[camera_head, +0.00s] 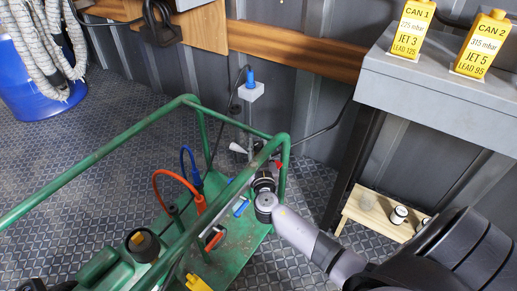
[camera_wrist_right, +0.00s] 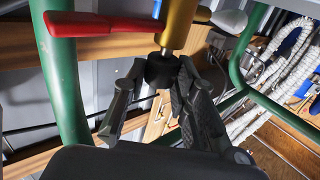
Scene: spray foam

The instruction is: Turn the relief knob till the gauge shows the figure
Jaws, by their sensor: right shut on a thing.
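The relief knob (camera_wrist_right: 161,70) is a black cap at the end of a brass-coloured body (camera_wrist_right: 178,28) in the right wrist view. My right gripper (camera_wrist_right: 158,92) has its fingers on either side of the knob and is shut on it. In the head view my right gripper (camera_head: 266,182) reaches in at the right end of the green frame and hides the knob. I cannot make out a gauge face or reading in either view. Yellow can-shaped signs read CAN 1, 275 mbar (camera_head: 410,30) and CAN 2, 315 mbar (camera_head: 483,46). My left gripper is not in view.
Green frame tubes (camera_head: 95,166) surround the work spot, and one tube (camera_wrist_right: 62,85) stands close by the gripper. A red lever (camera_wrist_right: 105,25) lies beside the brass body. Red and blue hoses (camera_head: 168,172) rise left of my gripper. A grey bench (camera_head: 440,90) stands at right.

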